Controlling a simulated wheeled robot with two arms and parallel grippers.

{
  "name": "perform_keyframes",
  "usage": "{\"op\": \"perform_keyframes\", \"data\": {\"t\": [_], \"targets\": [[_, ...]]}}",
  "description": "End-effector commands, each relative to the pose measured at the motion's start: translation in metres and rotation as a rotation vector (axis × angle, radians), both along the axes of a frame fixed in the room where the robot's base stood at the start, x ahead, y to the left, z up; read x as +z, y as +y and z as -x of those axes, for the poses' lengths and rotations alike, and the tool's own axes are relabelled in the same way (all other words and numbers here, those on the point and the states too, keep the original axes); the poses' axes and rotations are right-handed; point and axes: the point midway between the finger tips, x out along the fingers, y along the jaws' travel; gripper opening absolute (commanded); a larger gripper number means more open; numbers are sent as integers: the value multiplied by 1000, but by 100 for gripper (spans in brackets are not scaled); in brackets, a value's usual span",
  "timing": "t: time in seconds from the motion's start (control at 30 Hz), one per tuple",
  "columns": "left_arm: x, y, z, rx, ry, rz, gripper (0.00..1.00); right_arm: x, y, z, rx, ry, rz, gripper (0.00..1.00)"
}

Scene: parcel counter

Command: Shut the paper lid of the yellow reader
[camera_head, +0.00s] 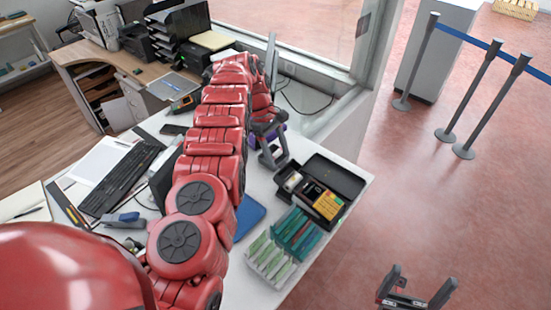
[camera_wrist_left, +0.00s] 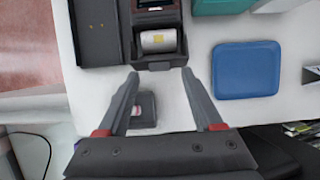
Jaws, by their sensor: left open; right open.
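My right gripper (camera_head: 418,284) is open and empty, over the floor beyond the counter.
A small dark block (camera_wrist_left: 144,108) shows between my left fingers. A blue pad (camera_wrist_left: 246,69) and a rack of green and teal packets (camera_head: 285,248) are near the case. A keyboard (camera_head: 120,178) lies farther left. My left arm hides part of the counter.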

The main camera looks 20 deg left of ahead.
Motion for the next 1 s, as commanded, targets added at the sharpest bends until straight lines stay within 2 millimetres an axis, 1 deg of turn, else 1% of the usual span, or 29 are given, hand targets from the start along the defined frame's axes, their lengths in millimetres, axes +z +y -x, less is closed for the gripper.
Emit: {"op": "perform_keyframes", "data": {"t": [0.03, 0.13, 0.4, 0.43, 0.8, 1.0], "targets": [[-5, -2, 0, 0, 1, 1, 68, 1, 0, 0, 0, 0, 0, 100], [-10, -5, -1, 1, 1, 1, 68, 1, 0, 0, 0, 0, 0, 100], [-11, -6, -1, 1, 1, 1, 68, 1, 0, 0, 0, 0, 0, 100], [-11, -6, -1, 1, 1, 1, 66, 1, 0, 0, 0, 0, 0, 100], [-11, -6, -1, 1, 1, 1, 0, 1, 0, 0, 0, 0, 0, 100], [-10, -6, -1, 1, 1, 0, 0, 1, 0, 0, 0, 0, 0, 100]]}}
